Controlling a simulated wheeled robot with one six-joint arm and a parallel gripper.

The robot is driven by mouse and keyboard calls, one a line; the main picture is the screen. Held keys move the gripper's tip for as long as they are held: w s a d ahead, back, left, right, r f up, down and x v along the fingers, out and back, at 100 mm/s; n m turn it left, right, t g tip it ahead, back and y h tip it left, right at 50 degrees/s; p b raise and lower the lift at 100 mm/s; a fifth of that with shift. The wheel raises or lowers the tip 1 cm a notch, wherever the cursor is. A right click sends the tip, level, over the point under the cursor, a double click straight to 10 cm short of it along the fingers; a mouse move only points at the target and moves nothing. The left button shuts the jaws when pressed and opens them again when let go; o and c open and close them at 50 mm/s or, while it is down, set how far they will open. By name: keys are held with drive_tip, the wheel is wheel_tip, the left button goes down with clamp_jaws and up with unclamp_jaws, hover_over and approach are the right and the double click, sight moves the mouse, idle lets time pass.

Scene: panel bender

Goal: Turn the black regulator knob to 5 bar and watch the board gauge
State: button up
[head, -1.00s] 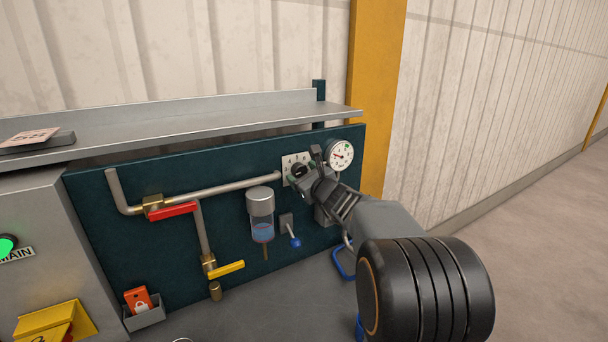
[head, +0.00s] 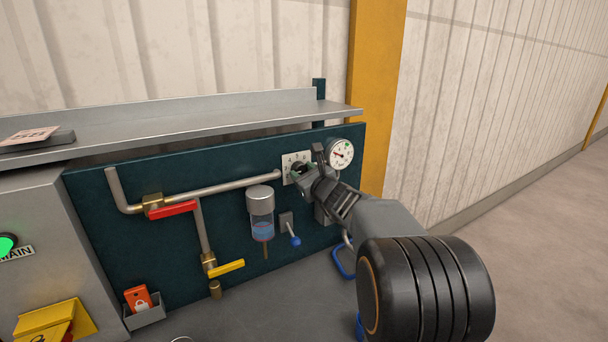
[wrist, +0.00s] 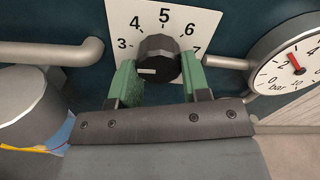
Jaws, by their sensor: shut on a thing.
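The black regulator knob (wrist: 158,52) sits on a white scale plate (wrist: 118,22) numbered from 3 to 7. In the head view my gripper (head: 305,175) partly hides the knob. The round white board gauge (head: 339,154) is just right of the plate. In the wrist view the gauge (wrist: 308,48) is cut off by the edge, and its red needle points up and slightly left, near the 2.
A grey pipe (head: 235,186) with a red-handled valve (head: 172,210) runs left of the plate. A filter bowl (head: 261,212), a blue-knobbed lever (head: 294,238) and a yellow valve handle (head: 226,267) are below. A grey shelf (head: 200,122) overhangs the board.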

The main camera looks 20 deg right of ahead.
drive_tip(key=m, duration=0.4)
drive_tip(key=shift+a+m, duration=0.1)
drive_tip(key=shift+m, duration=0.3)
drive_tip(key=m, duration=0.4)
drive_tip(key=shift+a+r+m+p, duration=0.1)
drive_tip(key=shift+m+p, duration=0.2)
drive_tip(key=shift+p, duration=0.05)
drive_tip(key=m+p, duration=0.1)
drive_tip(key=m, duration=0.3)
drive_tip(key=shift+p, duration=0.4)
drive_tip(key=m+p, duration=0.2)
drive_tip(key=m, duration=0.2)
drive_tip(key=shift+a+r+m, duration=0.1)
drive_tip(key=shift+m, duration=0.5)
drive_tip(key=o, duration=0.9)
drive_tip(key=shift+o, duration=0.2)
drive_tip(key=shift+s, duration=0.15)
